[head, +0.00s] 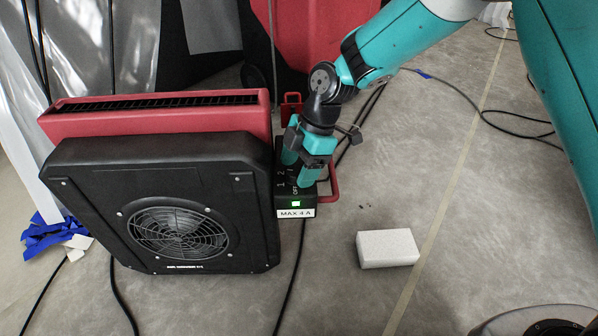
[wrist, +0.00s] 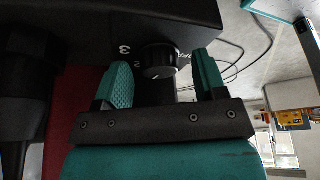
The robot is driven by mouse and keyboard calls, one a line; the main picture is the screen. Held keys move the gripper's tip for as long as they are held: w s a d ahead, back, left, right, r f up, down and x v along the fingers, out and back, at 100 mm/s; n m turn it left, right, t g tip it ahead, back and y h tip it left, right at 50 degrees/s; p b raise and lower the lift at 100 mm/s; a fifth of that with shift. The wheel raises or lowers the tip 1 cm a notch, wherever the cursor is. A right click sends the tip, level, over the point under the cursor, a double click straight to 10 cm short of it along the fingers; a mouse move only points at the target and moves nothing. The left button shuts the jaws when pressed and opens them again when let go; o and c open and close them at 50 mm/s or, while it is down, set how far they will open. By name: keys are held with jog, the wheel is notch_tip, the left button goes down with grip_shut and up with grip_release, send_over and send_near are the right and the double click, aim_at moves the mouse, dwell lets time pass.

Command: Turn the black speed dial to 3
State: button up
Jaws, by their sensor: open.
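The black speed dial (wrist: 160,62) sits on the face of a black control box. White marks lie around it: a 3 at its upper left, a 2 nearer, and small lettering on its right. I cannot tell for certain which mark its pointer faces. My gripper (wrist: 164,80) is open, with one teal finger on each side of the dial and visible gaps between. In the head view my gripper (head: 298,168) reaches down over the control box (head: 281,200) and hides the dial.
The black dryer unit (head: 95,205) with a round grille and red back stands left of the box. A green-lit switch (head: 296,204) and a MAX 4 A label (head: 296,213) are on the box. A white block (head: 388,248) lies on the floor. Cables run behind.

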jog(key=shift+f, duration=0.15)
jog(key=c, duration=0.9)
jog(key=shift+m+p, duration=0.3)
jog(key=shift+p, duration=0.15)
jog(key=m+p, duration=0.1)
jog(key=m+t+p, duration=0.1)
jog(key=p, duration=0.1)
jog(key=shift+s+r+m, duration=0.2)
jog(key=shift+r+m, duration=0.05)
jog(key=shift+m, duration=0.15)
jog(key=m+t+p, duration=0.2)
jog(key=m+p, duration=0.2)
jog(key=shift+s+d, duration=0.1)
jog(key=shift+s, duration=0.05)
jog(key=m+p, duration=0.1)
jog(key=m, duration=0.1)
jog(key=m+t+p, duration=0.1)
jog(key=m+p, duration=0.1)
jog(key=shift+s+m+t+h+p, duration=0.1)
jog(key=shift+m+t+h+p, duration=0.2)
jog(key=shift+m, duration=0.1)
jog(key=shift+f+m+t+h+p, duration=0.2)
jog(key=shift+m+t+h+p, duration=0.2)
jog(key=shift+m+p, duration=0.95)
jog(key=shift+m+b, duration=0.3)
jog(key=shift+m, duration=0.15)
